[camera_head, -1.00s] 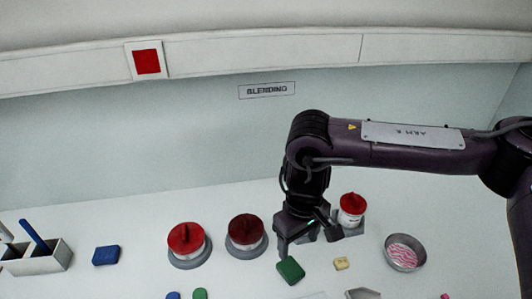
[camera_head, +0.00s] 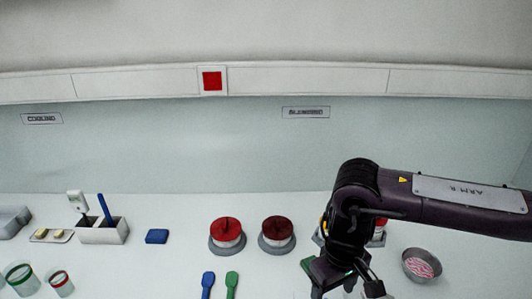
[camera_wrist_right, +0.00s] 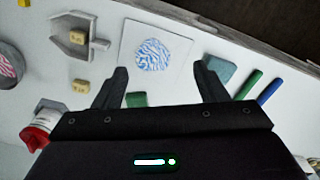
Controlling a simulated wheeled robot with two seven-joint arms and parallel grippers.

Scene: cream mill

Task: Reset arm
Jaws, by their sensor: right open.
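My right gripper (camera_head: 345,290) hangs low over the worktop (camera_head: 180,262) at the right of the head view, partly cut off by the bottom edge. In the right wrist view its two fingers (camera_wrist_right: 160,74) are spread apart with nothing held between them. A green block (camera_wrist_right: 136,99) shows between the fingers, close to the left one and partly hidden by the gripper body. A white sheet with a blue striped round patch (camera_wrist_right: 152,54) lies beyond the fingertips. My left gripper is in neither view.
Two red-lidded jars (camera_head: 227,232) (camera_head: 277,232) stand left of my right arm; another is mostly hidden behind it. A metal bowl (camera_head: 421,265) with pink-striped contents lies to its right. A blue block (camera_head: 157,236) and grey holder (camera_head: 104,232) stand left. Blue and green handled tools (camera_head: 208,283) lie in front.

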